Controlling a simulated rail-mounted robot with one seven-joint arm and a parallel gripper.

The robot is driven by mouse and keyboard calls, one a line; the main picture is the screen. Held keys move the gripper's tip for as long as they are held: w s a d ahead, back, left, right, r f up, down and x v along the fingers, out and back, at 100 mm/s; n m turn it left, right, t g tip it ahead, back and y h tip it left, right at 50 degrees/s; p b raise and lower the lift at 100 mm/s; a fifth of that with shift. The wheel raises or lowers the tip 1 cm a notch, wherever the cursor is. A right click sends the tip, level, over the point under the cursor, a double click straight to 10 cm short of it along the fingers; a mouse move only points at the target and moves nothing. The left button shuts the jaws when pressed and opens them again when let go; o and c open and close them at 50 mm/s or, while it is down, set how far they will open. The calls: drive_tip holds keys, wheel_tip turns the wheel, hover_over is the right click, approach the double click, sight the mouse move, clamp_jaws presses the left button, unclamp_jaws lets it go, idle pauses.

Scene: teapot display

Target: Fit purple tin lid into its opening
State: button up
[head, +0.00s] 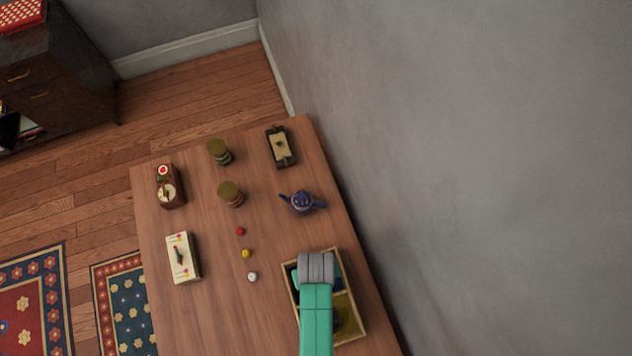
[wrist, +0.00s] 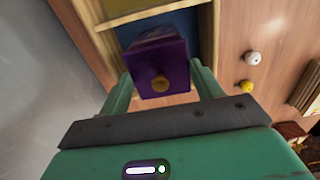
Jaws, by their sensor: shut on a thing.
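The lid is over a divided wooden tray (wrist: 95,22), which also shows in the head view (head: 291,283). I cannot tell whether the lid touches anything beneath it. In the head view my arm covers the lid and part of the tray. The opening for the lid is not clearly visible.
A blue teapot (head: 303,202) stands behind the tray. Red (head: 240,231), yellow (head: 246,253) and white (head: 252,276) balls lie left of it. Two round tins (head: 230,193) (head: 218,151) and several boxes stand farther off. A grey wall borders the table's right side.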

drive_tip(key=o, duration=1.1)
drive_tip(key=shift+c, duration=0.2)
wheel_tip(320, 180, up, 8)
drive_tip(key=shift+f+p, duration=0.1)
drive_tip(key=shift+p, duration=0.4)
drive_tip(key=w+r+t+p, duration=0.3)
drive_tip(key=w+r+t, duration=0.3)
drive_tip(key=w+r, duration=1.1)
drive_tip(key=w+r+m+t+p, duration=0.1)
drive_tip(key=w+r+t, duration=0.2)
drive_tip(key=r, duration=0.8)
drive_tip(key=w+r+m+t+p, duration=0.1)
drive_tip(key=w+r+t, duration=0.25)
drive_tip(key=r, duration=0.85)
wheel_tip(320, 180, up, 23)
drive_tip(key=s+t+p, duration=0.1)
drive_tip(key=t+p, duration=0.1)
drive_tip(key=t, duration=0.4)
drive_tip(key=s+r+t+p, duration=0.1)
drive_tip(key=s+r+t, duration=0.2)
drive_tip(key=r, duration=0.6)
drive_tip(key=s+r+m+t+p, duration=0.1)
drive_tip(key=s+r+t, duration=0.2)
drive_tip(key=s+r, duration=0.3)
wheel_tip(320, 180, up, 4)
drive_tip(key=shift+s+a+f+m, duration=0.1)
drive_tip(key=shift+s+a+m, duration=0.05)
drive_tip(key=shift+s+m, duration=0.2)
